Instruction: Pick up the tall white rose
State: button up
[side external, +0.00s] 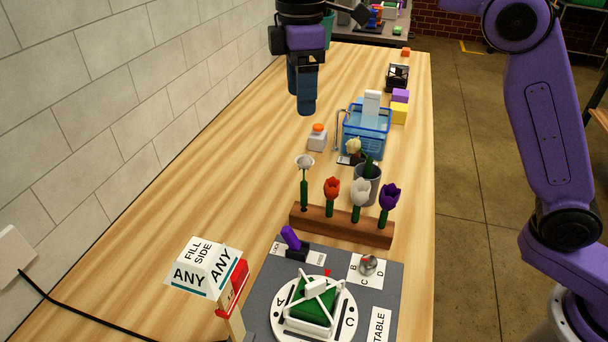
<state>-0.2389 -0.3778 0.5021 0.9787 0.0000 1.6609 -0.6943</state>
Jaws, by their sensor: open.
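A wooden rack (340,227) holds several upright flowers in a row. The leftmost, a white flower (304,161) on a long green stem, stands highest and looks like the tall white rose. Beside it stand a red tulip (332,189), a shorter white tulip (360,192) and a purple tulip (390,196). My gripper (302,103) hangs above the table, farther back than the rack and apart from the flowers. Its dark blue fingers point down, are open and hold nothing visible. One finger partly covers the other.
Behind the rack stand a grey cup (367,187) with greenery and a cream flower (354,147), a blue basket (366,134) and a small bottle (317,138).

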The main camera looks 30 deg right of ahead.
send_over(304, 183)
jog(key=f, duration=0.8)
jog(key=w+f, duration=0.1)
jog(key=f, duration=0.2)
jog(key=shift+f, duration=0.4)
jog(key=shift+s+d+f, duration=0.1)
jog(key=shift+s+f, duration=0.1)
jog(key=shift+f, duration=1.15)
jog(key=shift+s+f, duration=0.15)
jog(key=shift+f, duration=1.2)
jog(key=c, duration=0.8)
